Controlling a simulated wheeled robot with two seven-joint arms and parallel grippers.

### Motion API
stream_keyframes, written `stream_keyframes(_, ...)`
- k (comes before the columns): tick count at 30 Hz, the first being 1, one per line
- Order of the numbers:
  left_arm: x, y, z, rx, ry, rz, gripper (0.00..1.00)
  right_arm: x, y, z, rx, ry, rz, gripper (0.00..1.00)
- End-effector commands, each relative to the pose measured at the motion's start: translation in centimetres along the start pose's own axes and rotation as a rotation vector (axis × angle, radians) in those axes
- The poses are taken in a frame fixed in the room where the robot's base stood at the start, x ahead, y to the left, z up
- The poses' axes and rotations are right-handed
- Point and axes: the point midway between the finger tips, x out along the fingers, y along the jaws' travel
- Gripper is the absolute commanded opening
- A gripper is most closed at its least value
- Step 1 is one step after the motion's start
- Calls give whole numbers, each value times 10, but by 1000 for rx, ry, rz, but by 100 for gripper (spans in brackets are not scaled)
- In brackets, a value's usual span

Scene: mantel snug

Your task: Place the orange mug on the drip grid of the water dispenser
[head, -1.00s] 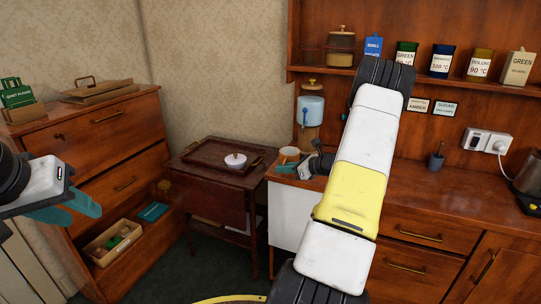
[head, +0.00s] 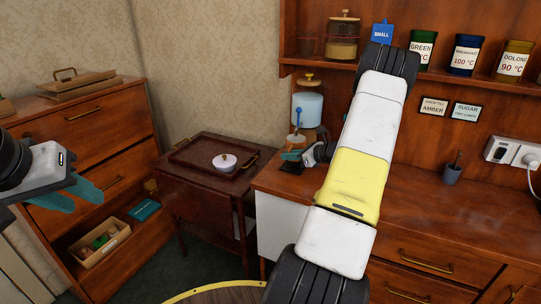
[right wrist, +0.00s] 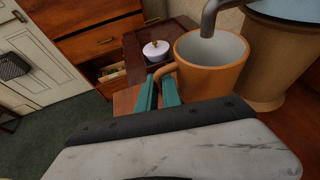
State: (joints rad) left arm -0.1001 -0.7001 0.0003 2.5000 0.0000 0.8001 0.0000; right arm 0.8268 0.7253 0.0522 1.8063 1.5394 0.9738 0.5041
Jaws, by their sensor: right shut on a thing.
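The orange mug (head: 296,142) is at the front of the water dispenser (head: 308,104), which has a pale blue tank and a wooden body. My right gripper (head: 292,156) is shut on the mug's handle. In the right wrist view the mug (right wrist: 208,78) is upright and empty, with the teal fingers (right wrist: 158,92) at its handle and the grey spout (right wrist: 211,18) over its opening. A dark flat piece, apparently the drip grid (head: 291,168), shows below the mug, which looks raised above it. My left gripper (head: 75,194) is open and empty at the left.
A low dark table (head: 185,183) holds a tray with a white lidded bowl (head: 224,163). The wooden counter (head: 420,200) is mostly clear right of my right arm, with a grey cup (head: 452,174) farther along. A shelf with canisters (head: 466,55) hangs above.

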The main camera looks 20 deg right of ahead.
Motion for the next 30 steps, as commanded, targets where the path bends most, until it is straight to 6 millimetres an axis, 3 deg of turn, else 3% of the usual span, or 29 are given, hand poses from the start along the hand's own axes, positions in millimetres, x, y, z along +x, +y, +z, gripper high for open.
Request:
stream_keyframes(7, 0, 0, 0, 0, 0, 0, 36, 4, 0, -32, 9, 2, -8, 0)
stream_keyframes(18, 0, 0, 0, 0, 0, 0, 36, 6, 0, -36, 7, 1, -8, 0)
stream_keyframes(19, 0, 0, 0, 0, 0, 0, 36, 6, 0, -37, 7, 3, -9, 11)
stream_keyframes(22, 0, 0, 0, 0, 0, 0, 36, 6, 0, -36, 7, 3, -9, 30)
stream_keyframes(30, 0, 0, 0, 0, 0, 0, 36, 5, 0, -35, 7, 3, -9, 31)
